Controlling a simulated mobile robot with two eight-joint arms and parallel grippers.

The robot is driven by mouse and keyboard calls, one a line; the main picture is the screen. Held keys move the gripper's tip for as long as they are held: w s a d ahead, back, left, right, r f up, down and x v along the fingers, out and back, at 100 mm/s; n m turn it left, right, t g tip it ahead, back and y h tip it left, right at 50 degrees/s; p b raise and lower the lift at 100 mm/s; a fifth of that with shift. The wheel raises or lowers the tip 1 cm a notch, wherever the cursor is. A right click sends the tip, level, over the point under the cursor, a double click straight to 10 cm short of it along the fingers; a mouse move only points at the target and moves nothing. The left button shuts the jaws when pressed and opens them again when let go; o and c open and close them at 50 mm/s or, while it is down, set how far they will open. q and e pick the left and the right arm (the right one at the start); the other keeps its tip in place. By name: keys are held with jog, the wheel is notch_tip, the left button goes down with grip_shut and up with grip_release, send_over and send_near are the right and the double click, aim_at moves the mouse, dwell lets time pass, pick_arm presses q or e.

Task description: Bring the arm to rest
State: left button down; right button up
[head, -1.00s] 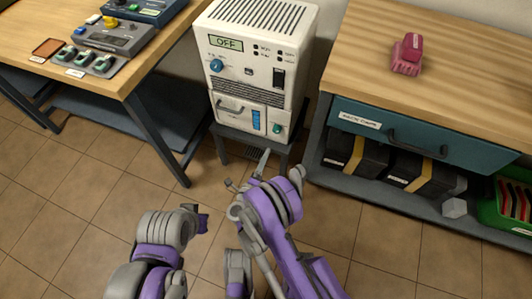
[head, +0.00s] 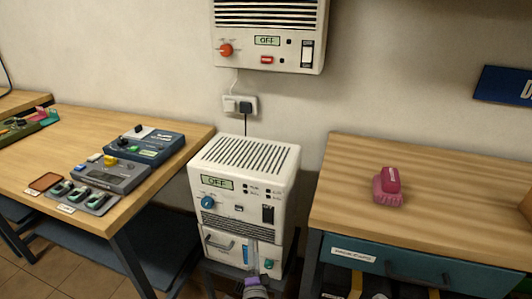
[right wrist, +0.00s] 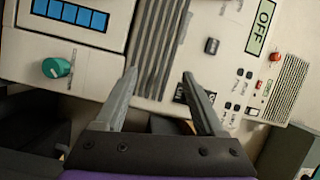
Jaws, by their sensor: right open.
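My right gripper (right wrist: 158,72) is open and empty in the right wrist view, its two grey fingers apart. Its fingers point toward the front of a white floor-standing unit (right wrist: 90,72), which has a teal knob and a blue gauge. In the head view only a small purple and grey piece of my right arm shows at the bottom edge, in front of that white unit (head: 240,158). The unit's display reads OFF. I cannot tell from these views whether the fingers touch it. My left gripper is not in view.
A wall unit (head: 310,60) with an orange-red knob also reads OFF, above a socket (head: 240,105). A wooden bench (head: 45,150) with several devices stands left. A wooden-topped cabinet (head: 450,190) bearing a pink-red object (head: 388,186) stands right.

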jog(key=s+d+r+n+g+y, duration=0.45)
jog(key=s+d+r+n, duration=0.2)
jog(key=r+n, duration=0.2)
jog(key=s+d+f+n+g+h, duration=0.25)
jog(key=s+d, duration=0.25)
jog(key=s, duration=0.4)
jog(key=s+d+f+n+g+h, duration=0.15)
jog(key=s+d+g, duration=0.3)
jog(key=s, duration=0.55)
jog(key=s+d+f+n+g+h, duration=0.2)
jog(key=s+d, duration=0.4)
jog(key=s, duration=0.3)
pick_arm(q)
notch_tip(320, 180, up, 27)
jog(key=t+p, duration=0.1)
jog(key=p, duration=2.2)
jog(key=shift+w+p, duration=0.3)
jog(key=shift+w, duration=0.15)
pick_arm(e)
notch_tip(320, 180, up, 27)
jog(key=w, duration=0.1)
jog(key=shift+a+f+t, duration=0.15)
jog(key=shift+a+t, duration=0.05)
jog(key=shift+t, duration=0.25)
